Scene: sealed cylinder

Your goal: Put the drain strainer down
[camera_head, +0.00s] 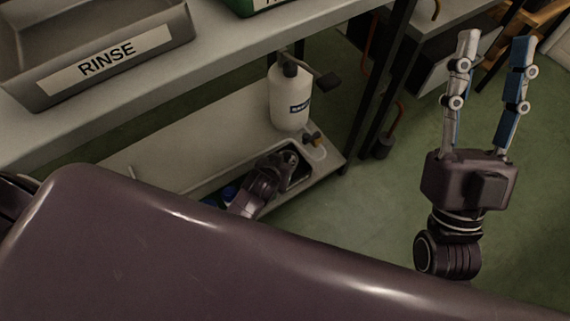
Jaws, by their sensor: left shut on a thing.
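My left gripper (284,163) reaches down into a small dark sink basin (306,178) set in the lower shelf. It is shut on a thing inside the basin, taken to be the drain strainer. The strainer itself cannot be made out, because the gripper and the dark basin hide it. My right gripper (490,60) is raised over the green floor at the right, its two long fingers apart and empty.
A grey tray marked RINSE (98,62) sits on the upper bench at left. Dark bench legs stand right of the shelf. Open floor lies under my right gripper.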

